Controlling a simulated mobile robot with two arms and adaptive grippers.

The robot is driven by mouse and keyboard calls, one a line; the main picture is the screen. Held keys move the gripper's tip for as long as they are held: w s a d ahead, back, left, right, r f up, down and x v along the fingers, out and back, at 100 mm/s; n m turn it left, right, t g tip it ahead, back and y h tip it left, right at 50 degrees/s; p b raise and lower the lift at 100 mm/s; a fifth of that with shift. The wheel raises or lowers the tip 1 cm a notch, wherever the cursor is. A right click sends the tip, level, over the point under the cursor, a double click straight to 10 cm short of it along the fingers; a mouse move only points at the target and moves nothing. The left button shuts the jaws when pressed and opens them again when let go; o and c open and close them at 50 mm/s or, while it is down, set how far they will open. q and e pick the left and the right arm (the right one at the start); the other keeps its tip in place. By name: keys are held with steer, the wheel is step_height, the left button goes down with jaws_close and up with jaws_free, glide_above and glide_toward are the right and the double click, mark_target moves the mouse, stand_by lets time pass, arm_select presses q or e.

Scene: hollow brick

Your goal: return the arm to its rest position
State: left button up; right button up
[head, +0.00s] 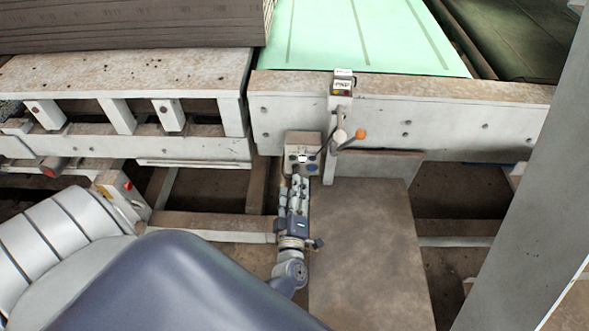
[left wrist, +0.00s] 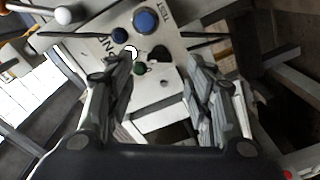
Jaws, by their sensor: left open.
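My left gripper (head: 296,185) points away from me, just in front of a small grey control box (head: 303,143) on the machine's front. In the left wrist view, my left gripper (left wrist: 160,72) has its two fingers spread apart with nothing between them. The box's panel (left wrist: 166,92) shows beyond and between them. I cannot tell whether a fingertip touches the panel. My right gripper is not in view.
An orange-tipped lever (head: 360,134) stands out right of the box, below a small labelled unit (head: 343,83). White machine frames (head: 440,127) run across, with a pale green sheet (head: 360,35) on top. A brown plate (head: 365,250) lies right of my forearm.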

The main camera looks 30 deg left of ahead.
arm_select(q)
steer(key=shift+v, duration=1)
